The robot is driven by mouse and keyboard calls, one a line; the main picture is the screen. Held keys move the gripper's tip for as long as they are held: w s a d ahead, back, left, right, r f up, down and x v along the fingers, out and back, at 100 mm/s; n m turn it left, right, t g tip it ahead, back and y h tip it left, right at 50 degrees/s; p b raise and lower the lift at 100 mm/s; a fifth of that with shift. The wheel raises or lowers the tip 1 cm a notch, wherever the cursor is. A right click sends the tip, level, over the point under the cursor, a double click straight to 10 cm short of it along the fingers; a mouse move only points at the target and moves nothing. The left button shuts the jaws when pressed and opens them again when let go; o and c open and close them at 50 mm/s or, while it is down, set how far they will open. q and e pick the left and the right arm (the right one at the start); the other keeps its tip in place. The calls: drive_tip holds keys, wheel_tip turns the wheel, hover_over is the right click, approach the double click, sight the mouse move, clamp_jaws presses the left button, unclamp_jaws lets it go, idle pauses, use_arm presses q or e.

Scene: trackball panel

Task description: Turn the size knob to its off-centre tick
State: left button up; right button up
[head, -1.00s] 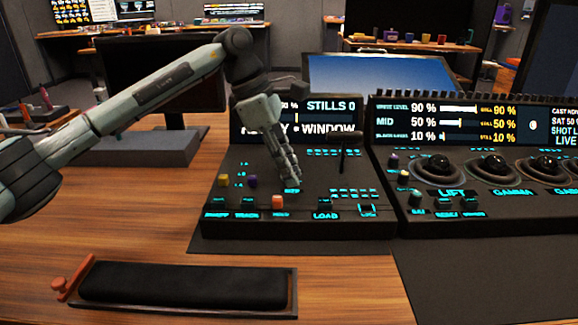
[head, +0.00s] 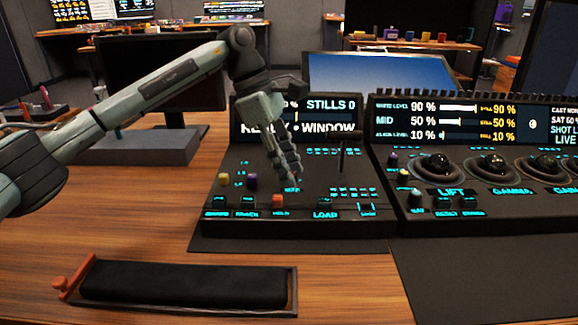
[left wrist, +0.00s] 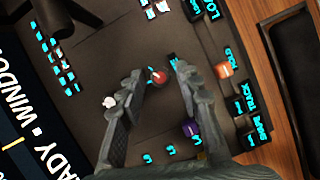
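My left gripper (head: 290,180) reaches down over the left control panel (head: 215,185), its fingertips low near the panel face. In the left wrist view its two fingers (left wrist: 163,78) are apart. A small red knob (left wrist: 158,76) shows between them, close to the left finger; I cannot tell whether they touch. A white knob (left wrist: 110,101) is outside the left finger. A purple knob (left wrist: 191,128) and a yellow knob (left wrist: 201,156) lie by the right finger. No size label is readable, so I cannot tell for certain which knob is size. The red knob is hidden in the head view.
An orange key (head: 278,201) sits in the front row of lit keys. A black lever (head: 343,150) stands right of the gripper. The trackball panel (head: 400,222) is to the right. A padded wrist rest (head: 185,283) lies in front, with bare wood around it.

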use_arm(q)
drive_tip(key=shift+r, duration=0.1)
drive_tip(key=v, duration=1.1)
drive_tip(key=shift+a+r, duration=0.3)
drive_tip(key=shift+r, duration=0.05)
